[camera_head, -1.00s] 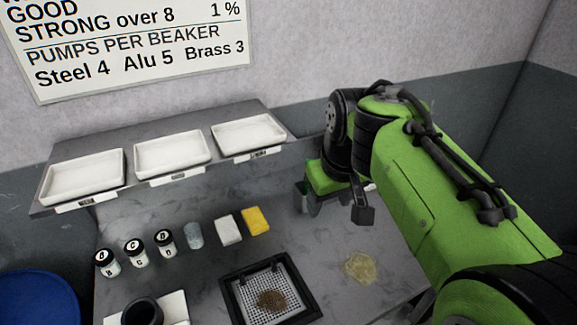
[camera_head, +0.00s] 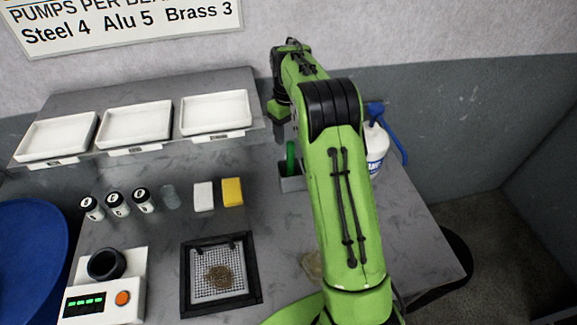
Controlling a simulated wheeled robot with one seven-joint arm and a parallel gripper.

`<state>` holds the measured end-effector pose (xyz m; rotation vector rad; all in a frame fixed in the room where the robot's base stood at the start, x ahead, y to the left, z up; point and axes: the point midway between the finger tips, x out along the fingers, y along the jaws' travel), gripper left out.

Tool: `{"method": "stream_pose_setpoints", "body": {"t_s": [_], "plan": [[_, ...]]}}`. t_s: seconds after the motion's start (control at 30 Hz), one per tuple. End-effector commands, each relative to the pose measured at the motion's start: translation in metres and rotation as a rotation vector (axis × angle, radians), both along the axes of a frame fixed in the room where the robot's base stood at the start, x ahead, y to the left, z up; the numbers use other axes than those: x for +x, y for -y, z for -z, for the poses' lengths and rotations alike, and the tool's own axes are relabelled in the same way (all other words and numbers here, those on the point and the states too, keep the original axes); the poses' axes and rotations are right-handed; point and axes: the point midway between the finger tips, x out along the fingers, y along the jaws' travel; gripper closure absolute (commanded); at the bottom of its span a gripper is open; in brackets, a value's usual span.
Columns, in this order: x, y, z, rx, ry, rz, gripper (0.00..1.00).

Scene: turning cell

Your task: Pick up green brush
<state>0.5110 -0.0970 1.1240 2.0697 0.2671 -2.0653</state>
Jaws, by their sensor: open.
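The green brush shows as an upright green handle (camera_head: 291,158) standing in a small grey holder (camera_head: 291,184) on the bench. The brush's lower end is hidden inside the holder. My gripper (camera_head: 279,127) is at the far end of my green arm, behind and above the brush, near the right end of the shelf. It is apart from the brush and open; its fingers are small and hard to make out.
A white bottle with a blue top (camera_head: 377,143) stands right of my arm. White trays (camera_head: 216,112) line the shelf. White and yellow blocks (camera_head: 232,191), small jars (camera_head: 143,200) and a black-framed mesh tray (camera_head: 188,275) are left. Bench at right front is clear.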

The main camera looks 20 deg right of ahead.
Motion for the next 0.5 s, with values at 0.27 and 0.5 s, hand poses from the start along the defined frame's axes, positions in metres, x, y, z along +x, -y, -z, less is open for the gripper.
{"method": "stream_pose_setpoints", "body": {"t_s": [0.27,0.5], "plan": [[0.000,0.001,0.049,0.001,-0.001,0.001,0.44],[-0.003,0.002,0.090,0.000,-0.002,0.002,0.44]]}}
